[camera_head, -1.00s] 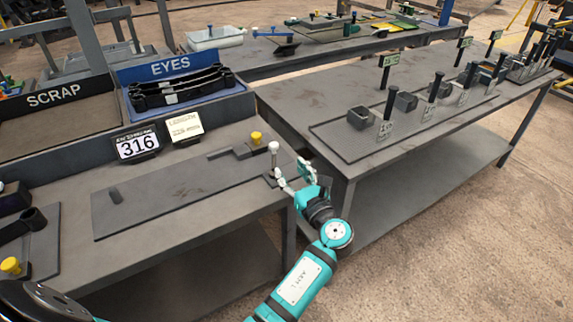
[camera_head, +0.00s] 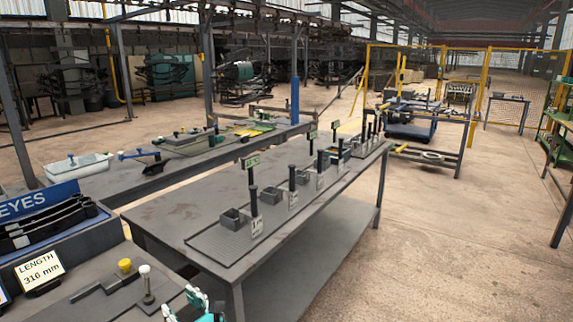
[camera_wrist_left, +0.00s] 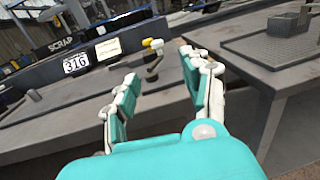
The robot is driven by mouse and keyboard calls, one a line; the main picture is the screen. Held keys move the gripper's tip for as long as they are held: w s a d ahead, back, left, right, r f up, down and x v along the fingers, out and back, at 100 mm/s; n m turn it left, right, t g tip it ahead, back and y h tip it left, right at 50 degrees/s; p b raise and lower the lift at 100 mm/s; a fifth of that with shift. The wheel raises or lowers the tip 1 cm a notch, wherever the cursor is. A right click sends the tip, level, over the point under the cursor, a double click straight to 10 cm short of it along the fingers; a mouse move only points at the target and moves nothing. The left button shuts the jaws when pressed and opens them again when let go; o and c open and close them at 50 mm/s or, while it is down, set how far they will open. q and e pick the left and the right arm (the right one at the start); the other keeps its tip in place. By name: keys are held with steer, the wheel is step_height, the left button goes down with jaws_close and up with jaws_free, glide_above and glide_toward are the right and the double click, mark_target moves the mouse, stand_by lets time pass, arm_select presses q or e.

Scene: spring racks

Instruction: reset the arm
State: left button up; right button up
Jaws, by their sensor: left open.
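My left gripper (camera_head: 197,308) shows only in part at the bottom edge of the head view, with teal and white fingers. In the left wrist view my left gripper (camera_wrist_left: 160,98) has its two fingers spread apart with nothing between them. Beyond the fingertips stand a white-topped post (camera_head: 147,284) and a yellow knob (camera_head: 125,266) on the near bench. The rest of the left arm is out of the head view. My right gripper is in neither view.
Open floor (camera_head: 450,240) lies to the right.

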arm_select(q)
step_height(320, 180, down, 20)
steer(key=s+d+n+g+h, duration=0.1)
steer(key=s+d+h, duration=0.1)
steer(key=h, duration=0.3)
steer(key=s+d+f+n+g+h, duration=0.1)
steer(key=s+f+n+g+h, duration=0.15)
steer(key=s+f, duration=0.6)
steer(key=s+d+f+n+g+h, duration=0.1)
steer(key=s+f+n+g+h, duration=0.3)
steer(key=f, duration=0.8)
steer(key=s+a+f+n+g, duration=0.1)
steer(key=s+f+n, duration=0.4)
steer(key=s, duration=0.7)
steer(key=s+a+f+n+g+h, duration=0.1)
steer(key=s+f+n, duration=0.4)
steer(key=s, duration=0.7)
steer(key=s+a+f+n+g+h, duration=0.1)
steer(key=s+f+n, duration=0.5)
steer(key=s, duration=0.6)
steer(key=shift+a+f, duration=0.15)
steer(key=shift+a, duration=0.1)
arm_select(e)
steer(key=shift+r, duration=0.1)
arm_select(q)
steer(key=shift+s, duration=0.1)
